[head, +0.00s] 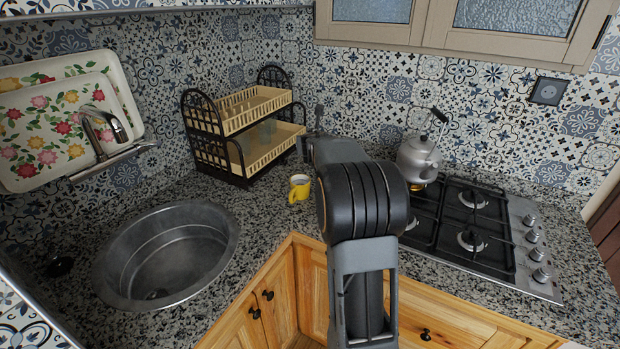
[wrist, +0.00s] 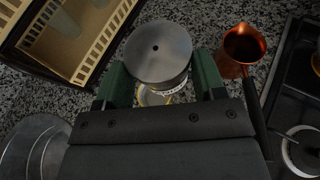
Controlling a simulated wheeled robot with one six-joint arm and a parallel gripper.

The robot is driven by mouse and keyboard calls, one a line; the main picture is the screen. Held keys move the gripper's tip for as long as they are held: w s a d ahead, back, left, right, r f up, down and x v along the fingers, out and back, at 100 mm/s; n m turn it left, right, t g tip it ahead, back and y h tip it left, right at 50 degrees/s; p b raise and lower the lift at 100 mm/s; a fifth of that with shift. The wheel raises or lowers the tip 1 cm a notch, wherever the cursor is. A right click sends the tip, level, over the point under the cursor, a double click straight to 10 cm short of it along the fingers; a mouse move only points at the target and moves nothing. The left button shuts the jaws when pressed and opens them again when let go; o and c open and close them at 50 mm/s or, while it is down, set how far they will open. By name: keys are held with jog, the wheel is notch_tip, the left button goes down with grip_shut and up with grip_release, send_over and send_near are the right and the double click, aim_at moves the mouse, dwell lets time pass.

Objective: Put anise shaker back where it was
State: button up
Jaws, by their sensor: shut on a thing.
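My gripper (wrist: 162,80) is shut on a grey metal cylinder, the shaker (wrist: 158,52), with a small dark hole in its round top. The green fingers press on its two sides. Its top faces the wrist camera, and its base is hidden. I cannot read any name on it. In the head view my arm covers the shaker and most of the gripper. A pale, yellow-marked round shape (wrist: 155,97) shows just below the shaker in the wrist view; I cannot tell whether they touch.
A copper pot (wrist: 240,48) stands to the right in the wrist view. A kettle (head: 418,160) and hob (head: 470,235) are right; the sink (head: 165,255) is left.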

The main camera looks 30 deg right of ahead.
jog(key=shift+w+f+b, duration=0.2)
jog(key=shift+f+b, duration=0.15)
jog(key=shift+f, duration=0.2)
jog(key=shift+w+f+b, duration=0.15)
jog(key=shift+f+b, duration=0.2)
jog(key=shift+f, duration=0.2)
jog(key=shift+w+d+f, duration=0.1)
jog(key=shift+w+f, duration=0.1)
jog(key=shift+f, duration=0.05)
jog(key=w+d+f, duration=0.2)
jog(key=w+f, duration=0.1)
jog(key=f, duration=0.1)
jog(key=w+d+f, duration=0.3)
jog(key=w+f, duration=0.1)
jog(key=w+d+f+b, duration=0.1)
jog(key=w+d+f, duration=0.2)
jog(key=f, duration=0.2)
jog(key=shift+w+d, duration=0.2)
jog(key=shift+w, duration=0.2)
jog(key=shift+r, duration=0.1)
